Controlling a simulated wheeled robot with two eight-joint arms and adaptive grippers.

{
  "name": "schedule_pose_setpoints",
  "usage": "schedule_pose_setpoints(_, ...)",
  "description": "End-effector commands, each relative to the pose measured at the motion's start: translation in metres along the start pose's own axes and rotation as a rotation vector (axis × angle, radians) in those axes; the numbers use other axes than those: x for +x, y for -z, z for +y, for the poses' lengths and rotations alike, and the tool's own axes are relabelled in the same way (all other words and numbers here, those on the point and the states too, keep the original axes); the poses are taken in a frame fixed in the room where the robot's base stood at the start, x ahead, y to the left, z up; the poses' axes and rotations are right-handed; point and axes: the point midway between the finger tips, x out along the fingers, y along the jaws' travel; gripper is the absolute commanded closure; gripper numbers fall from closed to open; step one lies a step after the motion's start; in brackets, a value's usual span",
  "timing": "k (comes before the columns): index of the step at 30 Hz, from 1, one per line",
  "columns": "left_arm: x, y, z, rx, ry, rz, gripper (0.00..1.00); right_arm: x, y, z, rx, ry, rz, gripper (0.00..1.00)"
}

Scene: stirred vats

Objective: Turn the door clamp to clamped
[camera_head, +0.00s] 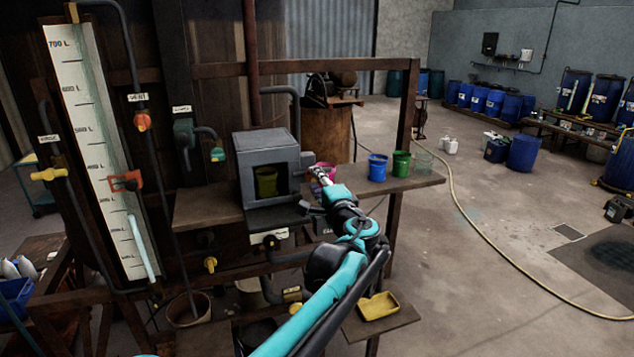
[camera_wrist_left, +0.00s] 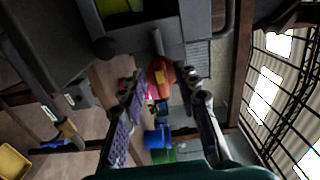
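A grey box (camera_head: 268,165) stands on the rack shelf, with a yellow-green container (camera_head: 266,182) visible through its front opening. In the left wrist view a red-orange knob with a yellow mark (camera_wrist_left: 161,77) sits at the end of a grey rod beside the box; I take it to be the door clamp. My right gripper is not in view.
A blue cup (camera_head: 377,167) and a green cup (camera_head: 401,163) stand on the shelf right of my gripper, beside a clear green beaker (camera_head: 424,162). A yellow tray (camera_head: 379,306) lies low in front. Open floor lies to the right.

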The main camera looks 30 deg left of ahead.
Motion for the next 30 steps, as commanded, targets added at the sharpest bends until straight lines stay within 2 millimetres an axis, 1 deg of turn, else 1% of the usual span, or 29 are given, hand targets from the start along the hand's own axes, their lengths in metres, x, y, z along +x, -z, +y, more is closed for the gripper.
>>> schedule_pose_setpoints(7,0.0,0.0,-0.001,0.002,0.001,0.0,0.66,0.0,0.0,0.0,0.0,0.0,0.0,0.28)
schedule_pose_setpoints(11,-0.007,0.001,-0.001,0.002,0.001,0.001,0.66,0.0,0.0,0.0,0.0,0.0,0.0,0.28)
schedule_pose_setpoints(14,-0.023,0.001,-0.001,0.002,0.001,0.004,0.66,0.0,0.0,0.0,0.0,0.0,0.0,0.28)
schedule_pose_setpoints(21,-0.076,0.001,0.0,0.001,0.001,0.005,0.66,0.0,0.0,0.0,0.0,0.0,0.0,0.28)
schedule_pose_setpoints(24,-0.095,0.001,0.0,0.001,0.001,0.004,0.66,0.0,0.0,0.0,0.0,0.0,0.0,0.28)
schedule_pose_setpoints(27,-0.109,0.001,0.0,0.001,0.001,0.002,0.66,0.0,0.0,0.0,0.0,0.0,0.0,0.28)
schedule_pose_setpoints(30,-0.117,0.0,0.0,0.001,0.0,0.002,0.66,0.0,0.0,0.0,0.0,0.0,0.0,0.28)
